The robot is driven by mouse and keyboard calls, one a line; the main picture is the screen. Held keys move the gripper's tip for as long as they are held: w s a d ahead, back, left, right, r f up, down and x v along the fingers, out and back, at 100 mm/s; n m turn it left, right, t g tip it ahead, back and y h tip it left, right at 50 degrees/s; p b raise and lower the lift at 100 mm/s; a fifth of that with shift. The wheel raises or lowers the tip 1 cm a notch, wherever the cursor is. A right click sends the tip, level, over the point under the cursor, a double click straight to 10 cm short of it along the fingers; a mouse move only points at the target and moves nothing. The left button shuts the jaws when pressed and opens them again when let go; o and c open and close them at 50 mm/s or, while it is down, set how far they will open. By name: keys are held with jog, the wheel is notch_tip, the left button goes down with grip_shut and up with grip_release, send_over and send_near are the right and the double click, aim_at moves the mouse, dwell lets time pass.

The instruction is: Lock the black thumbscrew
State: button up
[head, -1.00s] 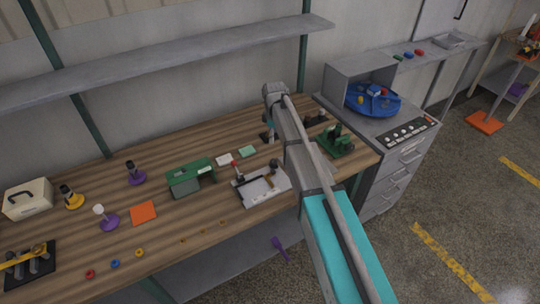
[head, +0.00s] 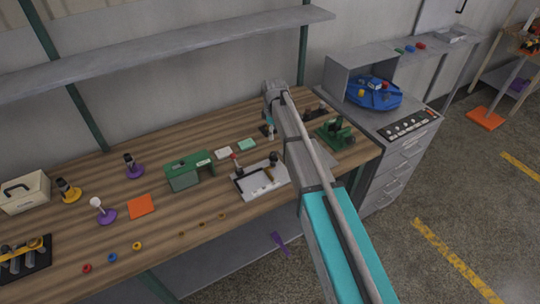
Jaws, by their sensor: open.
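I cannot single out the black thumbscrew at this size. A white plate fixture (head: 262,181) on the bench carries dark parts, a red-topped lever and a small black knob (head: 273,158). A green fixture (head: 335,134) with dark parts stands to the right of my arm. My arm reaches over the bench from the lower right, and its wrist end is over the back of the bench. My gripper (head: 269,126) shows only in small part left of the forearm, apart from both fixtures. It appears open and empty; its fingertips are mostly hidden.
A green box-like stand (head: 188,171), pale cards (head: 223,153) and an orange square (head: 141,206) lie on the bench. Purple and yellow stands are at left. A blue turntable (head: 373,94) sits on the grey cabinet at right. A shelf (head: 180,45) runs above the bench.

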aim_at(273, 153)
jog(key=shift+f+b, duration=5.35)
jog(key=shift+f, duration=0.35)
